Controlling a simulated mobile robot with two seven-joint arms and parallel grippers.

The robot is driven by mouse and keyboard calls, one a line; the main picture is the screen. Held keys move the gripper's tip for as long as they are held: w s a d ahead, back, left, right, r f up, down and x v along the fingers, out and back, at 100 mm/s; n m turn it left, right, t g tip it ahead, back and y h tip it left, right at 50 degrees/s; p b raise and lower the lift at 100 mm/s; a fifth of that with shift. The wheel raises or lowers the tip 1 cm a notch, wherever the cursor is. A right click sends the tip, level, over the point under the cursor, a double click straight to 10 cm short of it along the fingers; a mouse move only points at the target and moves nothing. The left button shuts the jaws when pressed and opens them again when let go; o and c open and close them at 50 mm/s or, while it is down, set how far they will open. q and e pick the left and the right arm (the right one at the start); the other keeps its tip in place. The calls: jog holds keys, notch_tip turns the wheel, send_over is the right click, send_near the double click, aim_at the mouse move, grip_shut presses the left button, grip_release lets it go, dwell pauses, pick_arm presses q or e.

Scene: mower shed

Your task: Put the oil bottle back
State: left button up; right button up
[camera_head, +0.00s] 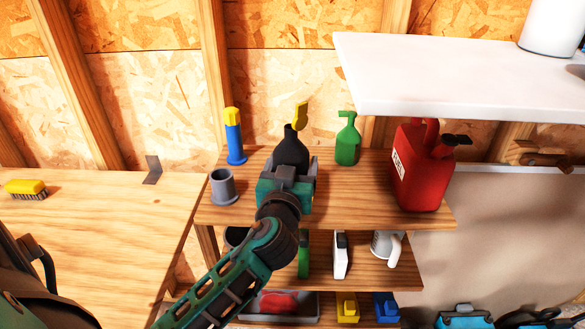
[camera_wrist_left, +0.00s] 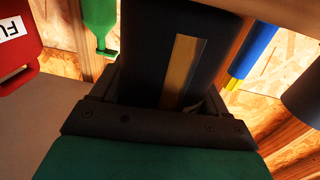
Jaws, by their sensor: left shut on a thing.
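A black oil bottle (camera_head: 290,149) with a narrow neck stands roughly upright at the top shelf of a wooden rack. My left gripper (camera_head: 288,168) is shut on it from the front and hides its lower part. I cannot tell whether its base touches the shelf. A yellow piece (camera_head: 301,116) shows at its neck; I cannot tell whether it belongs to the bottle. In the left wrist view the dark bottle (camera_wrist_left: 146,50), with a yellow-brown strip, fills the space between the fingers. My right gripper is not in view.
The top shelf (camera_head: 370,190) also holds a blue bottle (camera_head: 235,145), a grey cup (camera_head: 223,187), a green bottle (camera_head: 347,140) and a red can (camera_head: 415,175). A white shelf (camera_head: 450,75) overhangs at upper right. A workbench (camera_head: 90,235) with a brush (camera_head: 25,188) stands left.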

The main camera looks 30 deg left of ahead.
pick_arm(q)
jog(key=shift+f, duration=0.15)
jog(key=o, duration=1.3)
jog(key=shift+s+d, duration=0.1)
jog(key=shift+s, duration=0.05)
jog(key=b+v, duration=0.2)
jog(key=v, duration=0.9)
jog(key=shift+s+d, duration=0.15)
jog(key=shift+s, duration=0.15)
